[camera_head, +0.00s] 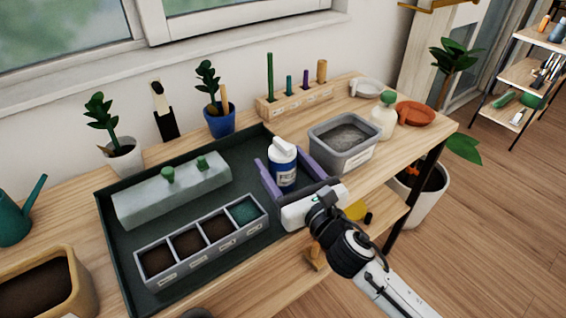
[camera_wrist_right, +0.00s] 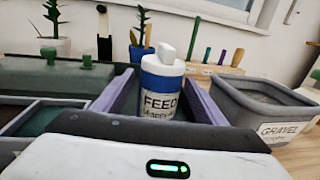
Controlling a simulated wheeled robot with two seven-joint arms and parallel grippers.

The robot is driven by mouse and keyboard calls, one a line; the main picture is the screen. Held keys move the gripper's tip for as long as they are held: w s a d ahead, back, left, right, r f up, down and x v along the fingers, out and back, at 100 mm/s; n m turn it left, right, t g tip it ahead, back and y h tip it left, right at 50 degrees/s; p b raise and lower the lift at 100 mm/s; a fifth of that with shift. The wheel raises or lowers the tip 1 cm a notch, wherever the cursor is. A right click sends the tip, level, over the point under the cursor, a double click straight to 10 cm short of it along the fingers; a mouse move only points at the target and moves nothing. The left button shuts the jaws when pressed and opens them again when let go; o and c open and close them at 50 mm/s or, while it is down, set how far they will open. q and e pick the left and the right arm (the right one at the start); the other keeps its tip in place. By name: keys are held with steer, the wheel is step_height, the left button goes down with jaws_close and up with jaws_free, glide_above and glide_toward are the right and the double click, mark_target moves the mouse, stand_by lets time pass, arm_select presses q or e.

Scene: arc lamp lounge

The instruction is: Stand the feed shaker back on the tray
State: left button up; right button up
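The feed shaker (camera_head: 284,168) is a white bottle with a blue band and white cap. It is upright at the right end of the dark green tray (camera_head: 118,235), and its base is partly hidden. It also shows in the right wrist view (camera_wrist_right: 160,88), its FEED label facing me. My right gripper (camera_head: 277,157) is open, its two purple fingers on either side of the shaker. In the right wrist view, gaps show between the shaker and both fingers. My left gripper is not in view.
On the tray are a grey-green block (camera_head: 172,190) and a divided soil box (camera_head: 205,243). A grey gravel bin (camera_head: 345,150) stands close right of my right gripper. Behind are potted plants, including a blue pot (camera_head: 220,122), and a wooden tool rack (camera_head: 295,101).

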steer(key=shift+r, duration=0.1)
steer(key=shift+s+r, duration=0.1)
steer(key=shift+r, duration=0.05)
steer(key=v, duration=1.2)
stand_by(1.9)
